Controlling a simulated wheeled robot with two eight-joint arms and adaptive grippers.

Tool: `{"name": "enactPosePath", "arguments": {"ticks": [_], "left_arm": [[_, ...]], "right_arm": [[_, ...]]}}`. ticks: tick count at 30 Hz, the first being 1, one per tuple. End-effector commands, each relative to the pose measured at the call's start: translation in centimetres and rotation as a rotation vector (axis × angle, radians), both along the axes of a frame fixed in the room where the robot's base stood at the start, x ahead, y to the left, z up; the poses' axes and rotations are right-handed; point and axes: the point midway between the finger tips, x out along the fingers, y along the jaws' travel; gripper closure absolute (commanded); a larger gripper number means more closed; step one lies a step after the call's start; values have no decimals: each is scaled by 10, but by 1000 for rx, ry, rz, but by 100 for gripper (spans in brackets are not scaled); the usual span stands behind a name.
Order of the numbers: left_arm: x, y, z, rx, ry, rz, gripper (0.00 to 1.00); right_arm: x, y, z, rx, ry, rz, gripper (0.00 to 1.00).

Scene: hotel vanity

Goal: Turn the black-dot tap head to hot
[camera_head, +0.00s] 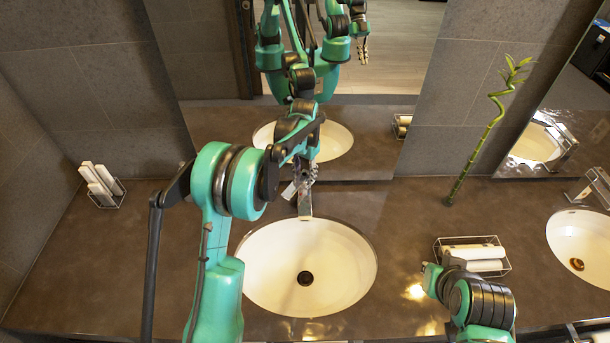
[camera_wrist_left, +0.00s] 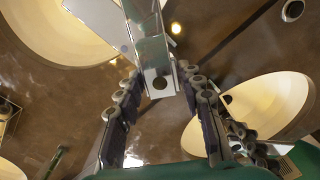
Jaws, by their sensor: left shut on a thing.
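The chrome tap (camera_head: 305,208) stands behind the left basin (camera_head: 258,268). In the left wrist view its tap head (camera_wrist_left: 153,50) shows a round black dot near its end, between my fingers. The fingers partly hide the head in the head view. My right arm shows at the lower right, but its gripper does not show directly.
A second tap (camera_head: 588,188) and basin (camera_head: 592,236) are at the right. A wire rack with rolled towels (camera_head: 478,258) sits between the basins. A bamboo stalk (camera_head: 478,150) stands behind it. Another towel rack (camera_head: 101,186) is at the left. The mirror (camera_head: 215,68) rises behind the tap.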

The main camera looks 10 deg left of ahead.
Motion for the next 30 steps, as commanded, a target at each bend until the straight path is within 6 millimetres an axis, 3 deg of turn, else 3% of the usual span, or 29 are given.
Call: {"name": "enactPosePath", "arguments": {"ticks": [9,24,25,27,30], "left_arm": [[0,0,0,0,1,-107,100],[0,0,0,0,1,-127,100],[0,0,0,0,1,-127,55],[0,0,0,0,1,-126,41],[0,0,0,0,1,-125,41]], "right_arm": [[0,0,-4,0,0,0,100],[0,0,-4,0,0,0,100],[0,0,-4,0,0,0,100],[0,0,-4,0,0,0,100],[0,0,-4,0,0,0,100]]}}
